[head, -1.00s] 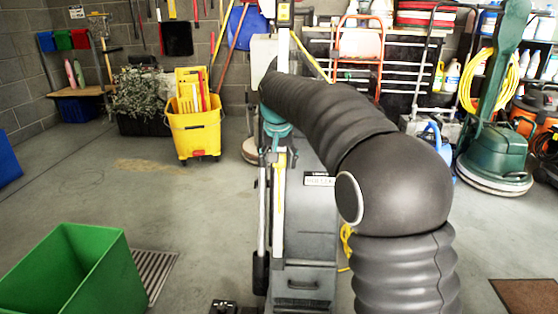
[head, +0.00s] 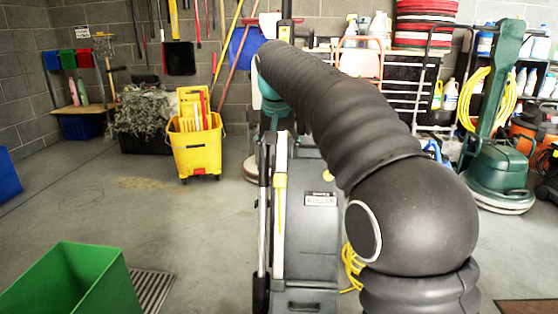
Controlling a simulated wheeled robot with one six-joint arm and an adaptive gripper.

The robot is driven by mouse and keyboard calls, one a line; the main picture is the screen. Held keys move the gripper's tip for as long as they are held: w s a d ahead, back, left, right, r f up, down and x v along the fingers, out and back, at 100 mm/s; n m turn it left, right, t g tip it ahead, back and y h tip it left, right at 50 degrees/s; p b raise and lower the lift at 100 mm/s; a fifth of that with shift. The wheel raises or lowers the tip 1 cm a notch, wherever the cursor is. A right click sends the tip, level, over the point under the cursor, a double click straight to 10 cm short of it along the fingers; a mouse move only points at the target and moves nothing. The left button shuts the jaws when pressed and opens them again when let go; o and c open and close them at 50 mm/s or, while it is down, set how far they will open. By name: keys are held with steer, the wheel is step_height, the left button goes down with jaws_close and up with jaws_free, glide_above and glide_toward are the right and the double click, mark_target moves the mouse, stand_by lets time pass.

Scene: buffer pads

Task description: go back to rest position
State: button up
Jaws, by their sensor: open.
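My arm, in a black ribbed sleeve, reaches from the bottom right up to the upper middle of the head view. Its bulky elbow is at the lower right. A stack of red and dark round pads (head: 425,12) sits at the top of the shelving at the back right.
A green bin (head: 75,285) stands at the front left beside a floor grate (head: 152,289). A yellow mop bucket (head: 197,150) is behind it. A green floor polisher (head: 495,165) stands at right. The floor at left centre is clear.

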steer(key=s+d+f+n, duration=0.3)
steer(key=s+f, duration=0.3)
steer(key=f, duration=0.2)
steer(key=s+d+f+m+p, duration=0.1)
steer(key=s+d, duration=0.4)
steer(key=s, duration=0.4)
steer(key=s+d+f+t+p, duration=0.1)
steer(key=s+d+p, duration=0.1)
steer(key=s+d, duration=0.4)
steer(key=s+d+f+m+p, duration=0.1)
steer(key=s+d, duration=0.4)
steer(key=s, duration=0.9)
steer(key=shift+d+f+m+t, duration=0.2)
steer(key=shift+m+t, duration=0.1)
